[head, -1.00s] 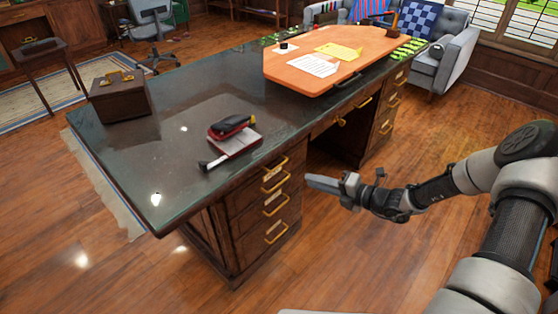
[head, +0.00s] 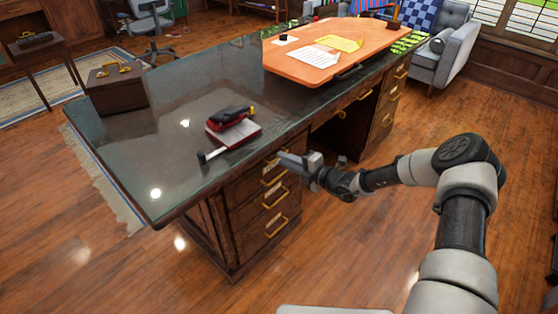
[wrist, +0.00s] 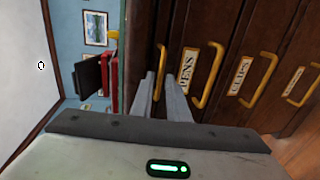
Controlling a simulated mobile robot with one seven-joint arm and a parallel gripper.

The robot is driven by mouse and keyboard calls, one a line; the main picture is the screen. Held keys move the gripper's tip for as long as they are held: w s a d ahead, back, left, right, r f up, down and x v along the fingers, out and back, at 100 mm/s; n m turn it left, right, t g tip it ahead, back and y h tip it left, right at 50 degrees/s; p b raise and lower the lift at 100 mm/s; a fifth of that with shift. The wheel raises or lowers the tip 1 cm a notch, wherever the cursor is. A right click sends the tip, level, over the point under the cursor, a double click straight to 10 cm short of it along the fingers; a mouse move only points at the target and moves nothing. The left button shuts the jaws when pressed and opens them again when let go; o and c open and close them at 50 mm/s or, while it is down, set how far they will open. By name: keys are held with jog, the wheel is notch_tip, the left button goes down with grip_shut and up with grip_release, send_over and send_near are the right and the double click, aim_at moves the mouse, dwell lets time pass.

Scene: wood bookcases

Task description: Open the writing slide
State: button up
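The writing slide (wrist: 155,50) is at the top of the desk's near pedestal, just under the desktop edge, with a gold handle (wrist: 160,72). It appears pushed in. My gripper (head: 282,155) is at the slide's height, in front of the pedestal, and hides part of that area in the head view. In the wrist view, my gripper's two fingers (wrist: 159,76) are apart, with the slide's handle showing between and just beyond their tips. I cannot tell whether they touch it.
Below the slide are the PENS drawer (wrist: 187,70), the CLIPS drawer (wrist: 238,76) and another drawer, all with gold handles. A stapler (head: 231,116) lies near the desktop edge (head: 180,205). An orange board (head: 295,62) with papers lies farther back. Floor on the right is clear.

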jog(key=shift+x, duration=1.65)
grip_shut()
jog(key=shift+s+d, duration=0.1)
jog(key=shift+d, duration=0.05)
jog(key=f+p+v, duration=0.3)
jog(key=v, duration=1.2)
jog(key=s+d+f+p+v, duration=0.1)
jog(key=f+p+v, duration=0.2)
jog(key=v, duration=1.2)
jog(key=shift+d+f, duration=0.15)
jog(key=shift+d, duration=0.05)
grip_release()
